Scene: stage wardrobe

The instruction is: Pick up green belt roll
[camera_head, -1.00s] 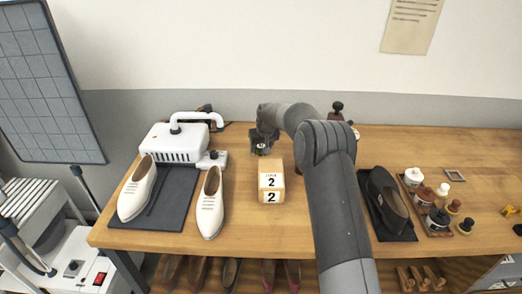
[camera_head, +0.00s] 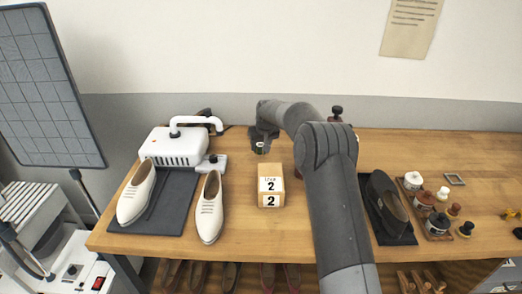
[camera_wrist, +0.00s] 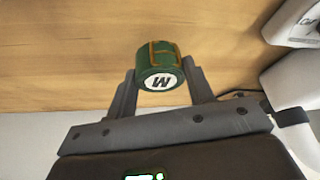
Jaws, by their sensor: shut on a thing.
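The green belt roll (camera_wrist: 155,57) is a short green cylinder with a tan strap line and a white end marked with a letter, seen in the wrist view. My gripper (camera_wrist: 158,82) is shut on it, one finger on each side. In the head view my gripper (camera_head: 260,147) is at the back of the wooden table, behind the number block and right of the white machine. Only a small bit of the roll shows there between the fingers. I cannot tell whether the roll still touches the table.
A box marked 2 (camera_head: 270,187) stands in front of my gripper. A white machine (camera_head: 175,148), a white shoe (camera_head: 209,208) and another on a dark mat (camera_head: 178,215) are at left.

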